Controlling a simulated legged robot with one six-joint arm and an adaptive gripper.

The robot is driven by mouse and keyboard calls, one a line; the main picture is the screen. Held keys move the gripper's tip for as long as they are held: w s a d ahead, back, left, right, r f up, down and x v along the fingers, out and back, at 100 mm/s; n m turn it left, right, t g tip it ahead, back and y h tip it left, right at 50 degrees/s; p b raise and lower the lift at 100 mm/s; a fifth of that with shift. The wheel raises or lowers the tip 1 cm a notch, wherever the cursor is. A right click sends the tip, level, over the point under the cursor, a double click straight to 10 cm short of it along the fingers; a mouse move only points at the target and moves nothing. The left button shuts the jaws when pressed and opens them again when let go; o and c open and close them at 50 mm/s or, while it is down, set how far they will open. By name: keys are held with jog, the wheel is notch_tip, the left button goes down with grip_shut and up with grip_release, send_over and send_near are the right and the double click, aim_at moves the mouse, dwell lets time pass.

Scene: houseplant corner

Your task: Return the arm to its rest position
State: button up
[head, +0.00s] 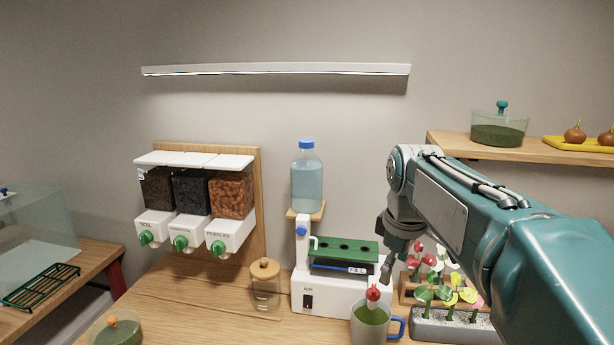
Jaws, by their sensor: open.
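My teal arm reaches in from the right in the head view and bends down at its wrist. My gripper (387,268) points down, open, just above and to the right of a red-topped item (373,293). That item stands in or just behind a mug (369,322) with green contents and a blue handle. I cannot tell whether the gripper touches the red top. The fingers are small and partly seen from the side.
Left of the gripper stands a white machine (328,297) with a green-topped tray and a water bottle (306,178). Colourful plants (450,291) in a grey tray are close on the right, partly behind my arm. A wooden shelf (455,146) hangs above. A lidded jar (265,284) stands left.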

jog(key=s+f+m+t, duration=0.1)
jog(key=s+f+m, duration=0.3)
jog(key=s, duration=0.6)
jog(key=s+f+m+t, duration=0.2)
jog(key=s+f+m, duration=0.3)
jog(key=s, duration=0.6)
jog(key=shift+m+t, duration=0.3)
jog(key=shift+m, duration=0.2)
jog(key=shift+s, duration=0.1)
dwell(0.6)
